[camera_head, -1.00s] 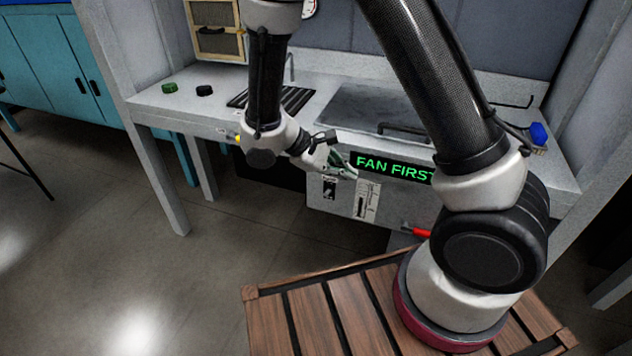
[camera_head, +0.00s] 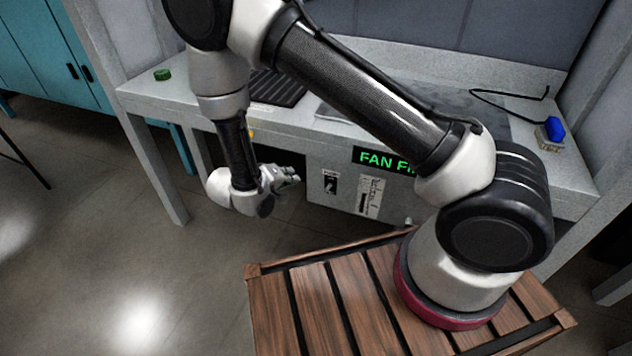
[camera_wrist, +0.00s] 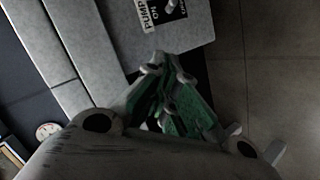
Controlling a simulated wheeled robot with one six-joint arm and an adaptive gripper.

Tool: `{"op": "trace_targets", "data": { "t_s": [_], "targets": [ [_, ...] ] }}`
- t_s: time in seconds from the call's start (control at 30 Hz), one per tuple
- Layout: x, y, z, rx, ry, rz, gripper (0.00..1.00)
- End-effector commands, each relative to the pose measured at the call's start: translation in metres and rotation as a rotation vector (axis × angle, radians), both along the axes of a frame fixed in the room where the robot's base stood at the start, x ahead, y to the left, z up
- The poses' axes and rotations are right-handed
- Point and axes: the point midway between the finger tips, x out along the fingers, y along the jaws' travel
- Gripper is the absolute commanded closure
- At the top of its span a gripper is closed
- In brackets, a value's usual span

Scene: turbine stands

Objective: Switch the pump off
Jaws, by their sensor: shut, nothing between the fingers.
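The pump switch (camera_head: 330,184) is a small black toggle plate on the left of the grey control box (camera_head: 318,208) under the bench. In the wrist view the pump switch (camera_wrist: 172,8) is at the top edge, partly cut off, beside a "PUMP ON" label (camera_wrist: 148,14). My gripper (camera_head: 294,175) is shut and empty, left of the switch and apart from it. In the wrist view my gripper (camera_wrist: 168,66) shows its green-padded fingers together, below the switch in the picture. Whether the toggle is up or down is too small to tell.
A green sign (camera_head: 385,160) reading "FAN FI..." is partly behind my arm. A slider panel (camera_head: 370,194) is right of the switch. The bench (camera_head: 150,103) holds a green knob (camera_head: 162,74) and a blue item (camera_head: 555,129). Floor to the left is clear.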

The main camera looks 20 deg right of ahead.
Motion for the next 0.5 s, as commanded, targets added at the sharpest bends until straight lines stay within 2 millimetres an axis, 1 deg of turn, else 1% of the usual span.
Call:
{"op": "trace_targets", "data": {
  "t_s": [0.27, 0.37, 0.5],
  "targets": [
    [0.001, -0.002, -0.001, -0.001, 0.002, -0.001, 1.0],
    [0.006, -0.009, -0.006, -0.002, 0.002, -0.003, 1.0],
    [0.019, -0.025, -0.019, -0.003, 0.003, -0.005, 1.0]
  ]
}}
